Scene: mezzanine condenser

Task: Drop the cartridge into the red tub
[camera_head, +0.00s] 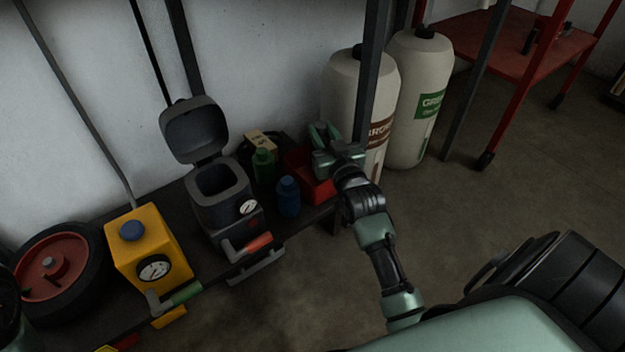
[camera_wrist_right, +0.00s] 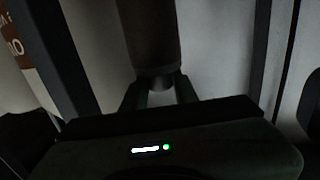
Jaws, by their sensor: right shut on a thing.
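My right gripper (camera_head: 322,130) is over the back right end of the dark bench, above the red tub (camera_head: 316,187). In the right wrist view, my right gripper (camera_wrist_right: 160,92) is shut on a dark cylinder, which looks to be the cartridge (camera_wrist_right: 150,40). In the head view I cannot make out the cartridge at the gripper. The red tub is partly covered by the gripper and wrist, and its inside is mostly hidden. My left gripper is not seen.
Green (camera_head: 263,165) and blue (camera_head: 288,196) bottles stand left of the tub. A dark open-lidded machine (camera_head: 223,205) and a yellow gauge box (camera_head: 150,245) stand farther left. A dark post (camera_head: 371,75) and pale cylinders (camera_head: 418,85) are close right of the gripper.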

